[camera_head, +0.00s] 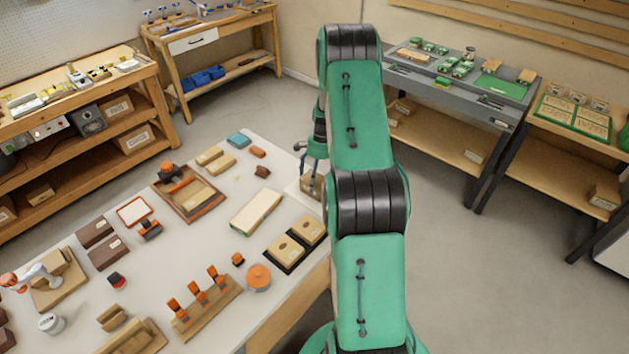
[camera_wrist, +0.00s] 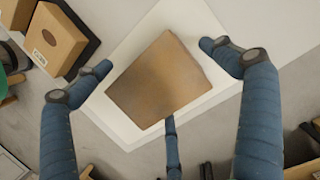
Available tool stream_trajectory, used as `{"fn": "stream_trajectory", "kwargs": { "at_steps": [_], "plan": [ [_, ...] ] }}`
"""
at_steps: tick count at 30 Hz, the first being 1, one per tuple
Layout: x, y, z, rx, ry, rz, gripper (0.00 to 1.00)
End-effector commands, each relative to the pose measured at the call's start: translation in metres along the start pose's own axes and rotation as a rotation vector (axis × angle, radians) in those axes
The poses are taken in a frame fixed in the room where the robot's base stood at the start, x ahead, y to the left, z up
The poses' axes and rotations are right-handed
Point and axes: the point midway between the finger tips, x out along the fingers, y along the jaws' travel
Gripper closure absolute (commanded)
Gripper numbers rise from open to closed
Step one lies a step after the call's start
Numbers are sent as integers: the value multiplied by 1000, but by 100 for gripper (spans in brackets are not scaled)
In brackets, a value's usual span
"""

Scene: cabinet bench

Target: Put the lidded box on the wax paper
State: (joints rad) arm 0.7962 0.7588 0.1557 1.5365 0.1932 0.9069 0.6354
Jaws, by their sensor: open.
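A plain brown box (camera_wrist: 160,80) lies on a white sheet (camera_wrist: 137,46), which looks like the wax paper, in the middle of the wrist view. Its lid seam cannot be made out from above. My gripper (camera_wrist: 158,62) is open above the box, with two fingers at its left and right and a third at its lower edge. The fingers look apart from the box. In the head view the box (camera_head: 311,187) and the sheet (camera_head: 293,189) are at the bench's right edge, partly hidden by my arm. My gripper (camera_head: 308,165) is just above them.
Two cardboard boxes in black trays (camera_head: 289,251) stand near the sheet; one also shows in the wrist view (camera_wrist: 48,40). A long cream box (camera_head: 256,209) lies to the left. A wooden tray (camera_head: 190,194) and orange-topped tools stand further off on the bench (camera_head: 215,235).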

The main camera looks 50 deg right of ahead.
Motion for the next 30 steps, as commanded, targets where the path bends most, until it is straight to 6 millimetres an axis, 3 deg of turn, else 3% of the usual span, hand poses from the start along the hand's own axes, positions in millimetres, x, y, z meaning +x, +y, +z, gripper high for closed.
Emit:
{"fn": "stream_trajectory", "kwargs": {
  "at_steps": [11,30],
  "plan": [
    [-17,0,0,0,1,-1,4],
    [-110,0,0,0,0,-1,4]
  ]
}}
